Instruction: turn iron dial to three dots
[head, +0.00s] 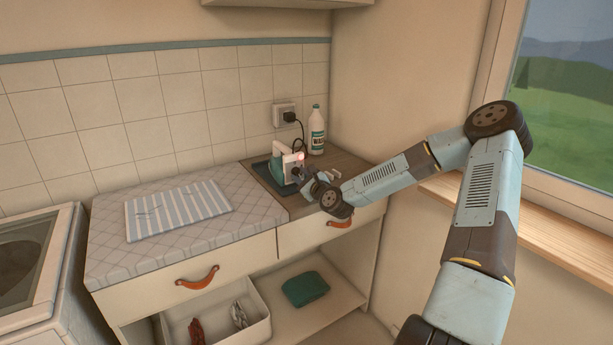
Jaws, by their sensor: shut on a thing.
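My gripper (301,176) reaches in from the right and is at the iron's pale face, shut on what appears to be the dial. The fingers hide the dial, and its dot marks are too small to read, so I cannot tell its setting.
A white bottle (317,132) stands behind the gripper, near the wall socket (284,115) with the iron's plug and cord. A striped cloth (180,210) lies on the quilted pad (255,216). Leather-pull drawers (198,280) are below; the window is right.

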